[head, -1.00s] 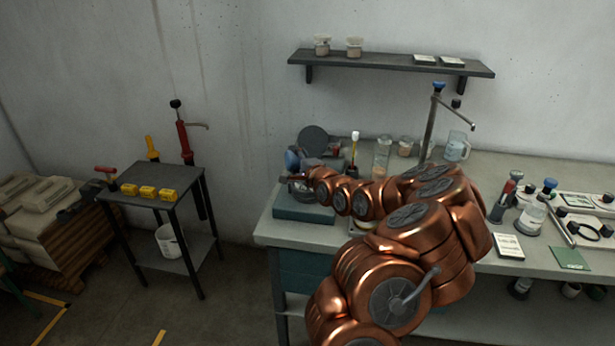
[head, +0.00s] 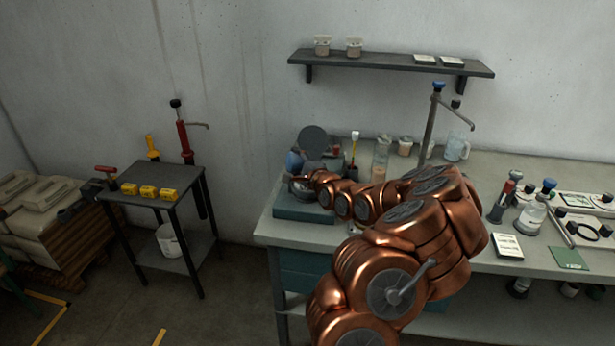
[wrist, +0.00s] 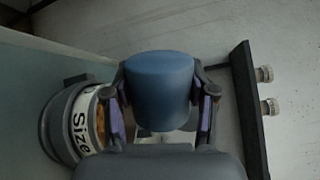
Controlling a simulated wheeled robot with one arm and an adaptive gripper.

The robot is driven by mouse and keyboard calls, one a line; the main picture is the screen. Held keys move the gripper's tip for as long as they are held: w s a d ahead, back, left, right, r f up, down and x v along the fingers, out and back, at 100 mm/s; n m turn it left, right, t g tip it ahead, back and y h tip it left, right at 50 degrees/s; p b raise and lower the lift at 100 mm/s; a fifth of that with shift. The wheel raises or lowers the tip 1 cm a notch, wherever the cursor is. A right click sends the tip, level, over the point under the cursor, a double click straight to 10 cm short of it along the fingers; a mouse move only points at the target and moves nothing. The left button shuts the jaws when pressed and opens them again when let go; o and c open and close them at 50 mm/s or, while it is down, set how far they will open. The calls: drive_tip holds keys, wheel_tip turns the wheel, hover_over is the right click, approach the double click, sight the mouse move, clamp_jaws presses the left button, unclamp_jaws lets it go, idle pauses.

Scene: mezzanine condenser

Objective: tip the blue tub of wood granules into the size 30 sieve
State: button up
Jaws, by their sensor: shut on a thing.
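My gripper (wrist: 163,100) is shut on the blue tub (wrist: 160,85), with one finger on either side. The room looks turned on its side in the wrist view, and the tub looks tipped over with the gripper. Its mouth is hidden. The grey round sieve (wrist: 54,125) has a white label reading "Size"; its number is hidden. Something orange shows inside it behind a finger; I cannot tell if it is granules or mesh. In the head view the tub (head: 293,161) is just above the sieve, on a teal block (head: 303,208); my arm covers much of both.
A dark round disc (head: 313,141) stands behind the tub. Jars (head: 381,150) and a clear jug (head: 456,147) stand behind my arm. A wall shelf (head: 390,62) holds two small jars. A black side table (head: 160,185) stands left, across a floor gap.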

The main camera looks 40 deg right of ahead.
drive_tip(key=shift+f, duration=0.15)
drive_tip(key=shift+s+d+m+p, duration=0.15)
drive_tip(key=shift+d+m+p, duration=0.15)
drive_tip(key=shift+m+p, duration=0.55)
idle(0.5)
drive_tip(key=shift+a+f+n+b, duration=0.15)
drive_tip(key=shift+n+b, duration=0.1)
drive_tip(key=shift+b, duration=0.45)
drive_tip(key=shift+a+n+b, duration=0.15)
drive_tip(key=shift+n+b, duration=0.15)
drive_tip(key=shift+n, duration=0.2)
drive_tip(key=shift+w+a+r+n, duration=0.2)
drive_tip(key=shift+r+n, duration=0.4)
drive_tip(key=shift+w+a+n+g+b, duration=0.1)
drive_tip(key=shift+n+g+b, duration=0.25)
drive_tip(key=shift+n, duration=0.15)
drive_tip(key=shift+a+f+n, duration=0.1)
drive_tip(key=shift+f+n, duration=0.05)
drive_tip(key=shift+n, duration=0.15)
